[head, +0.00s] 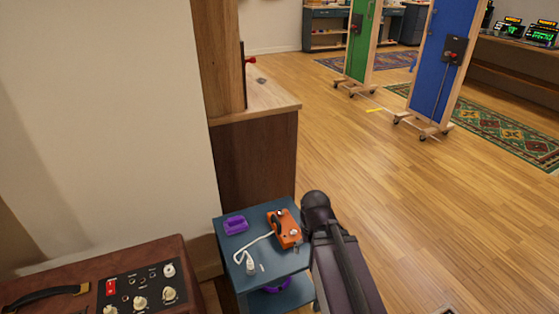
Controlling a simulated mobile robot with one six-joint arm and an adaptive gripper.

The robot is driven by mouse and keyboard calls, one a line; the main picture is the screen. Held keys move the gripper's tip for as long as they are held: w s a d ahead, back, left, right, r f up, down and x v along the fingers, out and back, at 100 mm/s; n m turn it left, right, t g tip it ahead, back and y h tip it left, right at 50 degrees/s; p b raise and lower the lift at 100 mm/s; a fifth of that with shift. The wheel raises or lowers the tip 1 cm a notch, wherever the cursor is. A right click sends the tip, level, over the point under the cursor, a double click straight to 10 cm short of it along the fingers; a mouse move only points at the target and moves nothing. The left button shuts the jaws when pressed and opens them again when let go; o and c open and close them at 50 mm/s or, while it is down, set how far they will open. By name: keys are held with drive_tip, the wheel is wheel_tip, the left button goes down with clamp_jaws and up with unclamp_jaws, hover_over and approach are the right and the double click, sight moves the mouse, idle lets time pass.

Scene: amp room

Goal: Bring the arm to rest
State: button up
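My arm (341,262) reaches up from the bottom of the head view, just right of a small blue side table (233,262). Its visible end is a dark rounded joint close to the table's right edge. I cannot tell whether it touches the table. My gripper does not show in this view. On the table are an orange box (289,229) with a white cable (251,246), and a purple object (236,225).
A brown amplifier (60,281) is at lower left. A wooden cabinet (253,150) stands against the wall behind the table. Green (361,42) and blue (443,62) wheeled panels stand farther back. The wooden floor to the right is clear.

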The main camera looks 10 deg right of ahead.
wheel_tip(320, 180, up, 33)
drive_tip(key=p, duration=3.2)
drive_tip(key=shift+f, duration=0.1)
